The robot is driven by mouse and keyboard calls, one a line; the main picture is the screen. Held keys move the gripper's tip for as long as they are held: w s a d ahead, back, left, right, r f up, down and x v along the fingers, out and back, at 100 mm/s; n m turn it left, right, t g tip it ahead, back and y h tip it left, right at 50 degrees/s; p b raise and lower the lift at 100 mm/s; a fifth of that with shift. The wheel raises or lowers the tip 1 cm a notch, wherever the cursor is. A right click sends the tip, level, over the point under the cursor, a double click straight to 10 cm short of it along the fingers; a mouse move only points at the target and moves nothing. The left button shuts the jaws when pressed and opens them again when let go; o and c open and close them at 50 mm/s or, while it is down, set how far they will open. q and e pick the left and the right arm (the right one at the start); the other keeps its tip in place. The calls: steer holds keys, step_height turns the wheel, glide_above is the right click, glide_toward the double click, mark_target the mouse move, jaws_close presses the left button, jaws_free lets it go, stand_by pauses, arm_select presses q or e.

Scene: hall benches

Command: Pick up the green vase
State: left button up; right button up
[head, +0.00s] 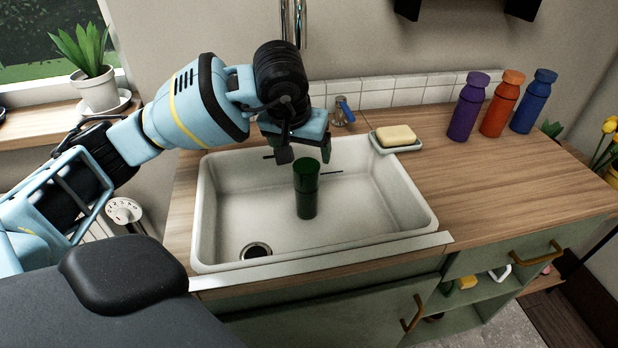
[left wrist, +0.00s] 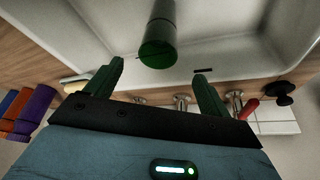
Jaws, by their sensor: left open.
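The green vase (head: 306,192) is a dark green cylinder standing upright in the white sink (head: 408,196), near its middle. It also shows in the left wrist view (left wrist: 159,38), at the top centre, beyond my fingertips. My left gripper (head: 305,156) is above and just behind the vase in the head view. In the left wrist view its two green fingers (left wrist: 158,75) are spread apart with nothing between them. The gripper partly overlaps the back rim of the sink. My right gripper is in neither view.
A tap (head: 294,22) rises behind the sink, and a blue-handled valve (head: 343,110) is near its back edge. Soap sits on a dish (head: 412,147) to the right. Purple (head: 468,108), orange (head: 502,104) and blue (head: 533,102) bottles stand on the counter. The counter's front right is clear.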

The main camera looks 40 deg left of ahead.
mark_target(307, 168)
arm_select(q)
steer(key=shift+d+x, duration=0.2)
steer(key=shift+x, duration=3.65)
steer(key=shift+s, duration=0.2)
jaws_close()
